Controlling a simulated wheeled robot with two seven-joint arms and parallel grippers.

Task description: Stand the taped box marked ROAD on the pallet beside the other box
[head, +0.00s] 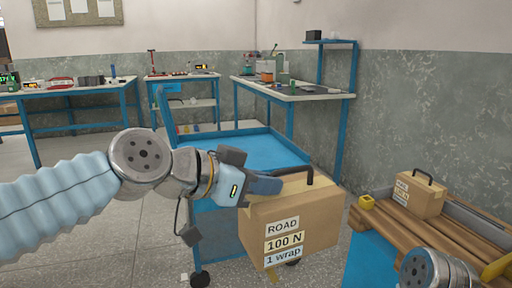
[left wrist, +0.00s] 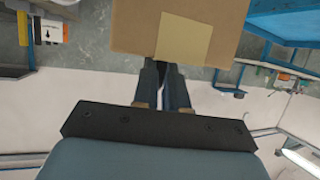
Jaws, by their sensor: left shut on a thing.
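The tan cardboard box marked ROAD, 100 N, 1 wrap (head: 310,232) hangs in the air near the middle of the head view, roughly upright. My left gripper (head: 272,186) is shut on its dark handle at the top. In the left wrist view the fingers (left wrist: 163,88) are closed together below the box (left wrist: 125,25), which carries a paler tape patch. The wooden pallet (head: 440,236) is at the lower right, right of the held box. The other box (head: 418,197), smaller in view and with a dark handle, stands on the pallet. My right gripper is not in view.
A blue cart (head: 235,150) stands behind the held box. My right arm covers part of the pallet's front. Workbenches (head: 290,93) line the back wall. Open floor lies at the left.

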